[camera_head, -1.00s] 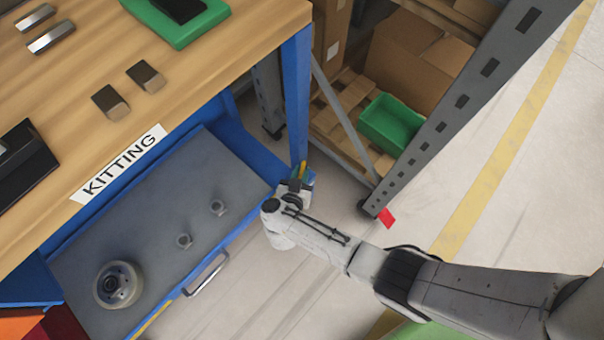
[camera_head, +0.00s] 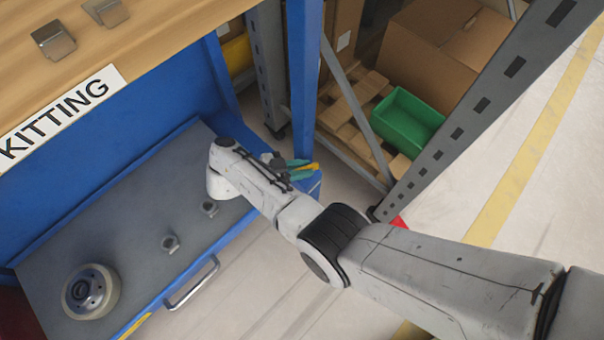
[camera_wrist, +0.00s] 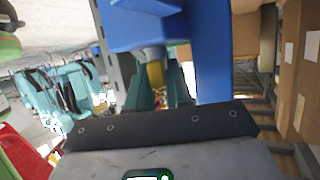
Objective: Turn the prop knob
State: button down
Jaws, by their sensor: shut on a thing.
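In the wrist view, a short yellow cylinder, which looks like the prop knob (camera_wrist: 155,74), hangs below a grey collar under a blue frame part (camera_wrist: 148,26). My gripper (camera_wrist: 161,80) has its two teal fingers on either side of it, shut on it. In the head view, my gripper (camera_head: 300,163) is by the blue bench leg (camera_head: 303,90), near the right end of the open drawer. A bit of yellow (camera_head: 313,167) shows beside the teal fingers there. My wrist hides part of the drawer corner, and the exact grip is small and partly hidden.
The grey drawer (camera_head: 110,225) holds a wheel (camera_head: 90,292) and two small metal parts (camera_head: 170,243); its handle (camera_head: 192,283) faces the floor. The floor (camera_head: 270,300) is clear.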

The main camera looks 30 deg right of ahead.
jog(key=m+g+b, duration=0.2)
jog(key=m+g+y+b, duration=0.1)
jog(key=g+b, duration=0.1)
jog(key=shift+w+f+m, duration=0.15)
jog(key=shift+f+m, duration=0.1)
jog(key=shift+m, duration=0.05)
jog(key=shift+d+m+g+y+b, duration=0.15)
jog(key=shift+m+g+y+b, duration=0.4)
jog(key=shift+m+g+b, duration=0.4)
jog(key=shift+d+m+g+y+b, duration=0.15)
jog(key=shift+m+g+y+b, duration=0.5)
jog(key=shift+b, duration=0.45)
jog(key=c, duration=1.3)
grip_release()
jog(key=shift+o, duration=0.9)
jog(key=shift+w+r, duration=0.15)
jog(key=shift+r+p, duration=0.2)
jog(key=shift+p, duration=0.15)
jog(key=shift+f+n+h, duration=0.1)
jog(key=shift+n+h, duration=0.2)
jog(key=shift+h, duration=0.1)
jog(key=shift+a+n+t+h+p, duration=0.1)
jog(key=shift+n+t+h+p, duration=0.5)
jog(key=shift+n+t+p, duration=0.75)
